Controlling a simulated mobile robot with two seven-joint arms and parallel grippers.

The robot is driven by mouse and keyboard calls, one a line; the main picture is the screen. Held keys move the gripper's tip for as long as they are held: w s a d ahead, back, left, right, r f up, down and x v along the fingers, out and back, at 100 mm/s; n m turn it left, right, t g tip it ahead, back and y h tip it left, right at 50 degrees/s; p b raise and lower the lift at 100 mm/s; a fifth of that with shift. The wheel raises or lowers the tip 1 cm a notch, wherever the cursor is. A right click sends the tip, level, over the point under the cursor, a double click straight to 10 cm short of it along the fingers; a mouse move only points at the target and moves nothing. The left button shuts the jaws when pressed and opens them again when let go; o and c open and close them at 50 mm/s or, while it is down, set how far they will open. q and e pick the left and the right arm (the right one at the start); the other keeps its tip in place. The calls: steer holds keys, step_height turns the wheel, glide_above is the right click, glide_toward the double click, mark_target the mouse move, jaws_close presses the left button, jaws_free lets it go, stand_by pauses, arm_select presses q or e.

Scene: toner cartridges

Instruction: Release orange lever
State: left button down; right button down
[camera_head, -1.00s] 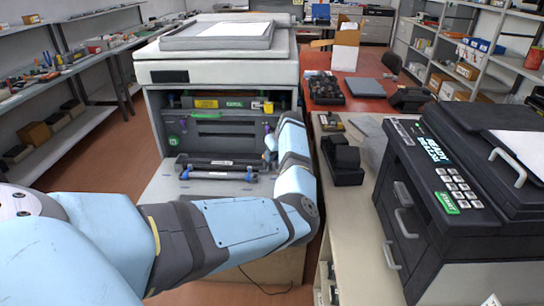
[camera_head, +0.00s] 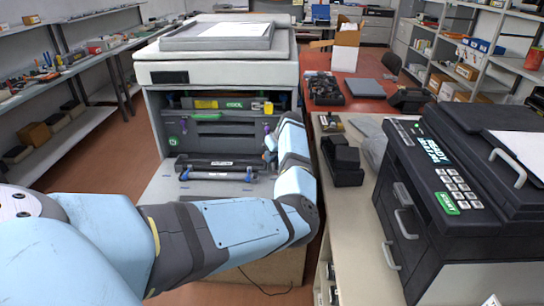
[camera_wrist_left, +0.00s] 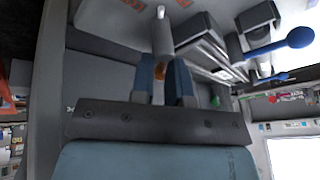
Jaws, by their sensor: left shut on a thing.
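The large grey printer (camera_head: 150,75) stands ahead with its front open, showing a dark inner panel (camera_head: 215,127) with green labels. My left gripper (camera_head: 269,150) is at the right side of this opening, partly hidden by my own forearm. A pale rod (camera_wrist_left: 161,35) runs beyond the fingertips. The lever's mounting and exact angle are hard to see. My right gripper is out of view.
A dark toner bar with blue ends (camera_head: 216,170) lies on the lowered front below the panel. A blue-knobbed part (camera_wrist_left: 290,39) sticks out near my fingers in the wrist view. To the right, a counter (camera_head: 345,225) carries a black printer (camera_head: 465,215) and a black box (camera_head: 343,165).

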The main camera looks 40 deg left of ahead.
arm_select(q)
steer(key=shift+s+d+f, duration=0.1)
steer(key=shift+s+f, duration=0.05)
steer(key=shift+f, duration=0.25)
steer(key=c, duration=1.3)
jaws_free()
steer(key=shift+o, duration=0.3)
steer(key=shift+r, duration=0.1)
steer(key=shift+r, duration=0.1)
steer(key=v, duration=1.3)
steer(key=shift+r, duration=0.25)
steer(key=shift+d, duration=0.1)
